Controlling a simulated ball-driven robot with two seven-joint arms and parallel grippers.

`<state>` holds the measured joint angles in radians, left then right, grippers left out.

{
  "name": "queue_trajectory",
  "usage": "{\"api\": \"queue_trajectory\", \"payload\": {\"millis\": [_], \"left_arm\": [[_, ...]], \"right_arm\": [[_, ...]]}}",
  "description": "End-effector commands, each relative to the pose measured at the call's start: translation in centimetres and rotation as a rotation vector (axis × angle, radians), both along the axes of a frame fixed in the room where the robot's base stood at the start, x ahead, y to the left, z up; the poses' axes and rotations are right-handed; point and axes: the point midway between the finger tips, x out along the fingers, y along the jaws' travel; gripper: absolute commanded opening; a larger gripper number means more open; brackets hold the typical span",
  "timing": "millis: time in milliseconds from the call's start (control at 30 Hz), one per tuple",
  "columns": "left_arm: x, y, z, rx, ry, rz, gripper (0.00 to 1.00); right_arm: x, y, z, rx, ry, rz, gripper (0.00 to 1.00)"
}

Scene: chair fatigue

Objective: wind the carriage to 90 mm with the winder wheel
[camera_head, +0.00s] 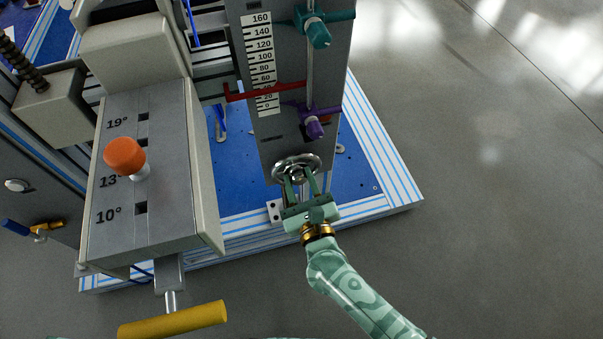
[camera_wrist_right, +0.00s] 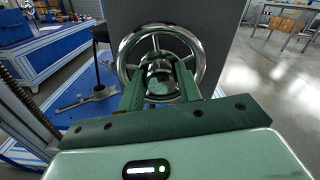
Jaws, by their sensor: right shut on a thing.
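The shiny metal winder wheel (camera_head: 297,165) sits at the lower end of the grey upright. It also fills the middle of the right wrist view (camera_wrist_right: 161,62). My right gripper (camera_head: 301,180) is shut on the wheel's hub, with one green finger at each side of it. The scale (camera_head: 260,60) runs from 0 to 160 on the upright. A red pointer bar (camera_head: 283,88) crosses the scale near the 40 mark and partly hides the numbers there. I cannot tell which part is the carriage. My left gripper is out of view.
A teal clamp (camera_head: 318,34) and a purple clamp (camera_head: 315,127) sit along the upright's rod. At the left are a box with an orange knob (camera_head: 125,156) and a yellow handle (camera_head: 172,320). The floor at the right is clear.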

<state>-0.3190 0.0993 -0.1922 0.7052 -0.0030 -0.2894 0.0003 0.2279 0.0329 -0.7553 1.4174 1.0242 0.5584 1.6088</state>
Motion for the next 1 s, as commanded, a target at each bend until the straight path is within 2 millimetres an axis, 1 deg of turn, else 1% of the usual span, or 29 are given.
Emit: {"api": "queue_trajectory", "payload": {"millis": [33, 67, 100, 167, 333, 433, 467, 500, 700, 833, 1000], "left_arm": [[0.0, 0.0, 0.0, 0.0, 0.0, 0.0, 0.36], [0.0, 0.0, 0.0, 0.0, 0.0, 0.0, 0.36], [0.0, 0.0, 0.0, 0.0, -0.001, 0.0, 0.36], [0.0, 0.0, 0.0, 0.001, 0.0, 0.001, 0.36], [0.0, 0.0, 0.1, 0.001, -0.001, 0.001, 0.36], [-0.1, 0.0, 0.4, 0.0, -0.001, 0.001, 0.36], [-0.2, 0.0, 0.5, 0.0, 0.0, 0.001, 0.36], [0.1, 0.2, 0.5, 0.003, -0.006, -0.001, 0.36], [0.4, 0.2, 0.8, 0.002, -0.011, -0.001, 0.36], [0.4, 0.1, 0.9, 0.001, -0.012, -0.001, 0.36], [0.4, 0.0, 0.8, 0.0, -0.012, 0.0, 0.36]], "right_arm": [[1.1, 0.1, 1.0, 0.005, -0.019, -0.003, 0.11], [1.1, 0.1, 1.0, 0.004, -0.019, -0.003, 0.11], [1.2, 0.1, 1.0, 0.003, -0.018, -0.003, 0.37], [1.2, 0.2, 1.0, 0.001, -0.019, -0.003, 0.53], [0.9, 0.1, 1.0, -0.002, -0.019, -0.004, 0.53], [-0.1, -0.2, 1.1, -0.003, -0.021, -0.003, 0.53], [-0.6, -0.4, 1.1, -0.001, -0.022, -0.003, 0.55], [-1.2, -0.6, 1.2, -0.002, -0.023, -0.002, 0.65], [-3.9, -1.6, 1.0, -0.001, -0.023, -0.002, 0.65], [-4.6, -1.9, 0.9, -0.001, -0.023, -0.002, 0.65], [-4.6, -1.9, 0.8, -0.001, -0.022, -0.002, 0.65]]}}
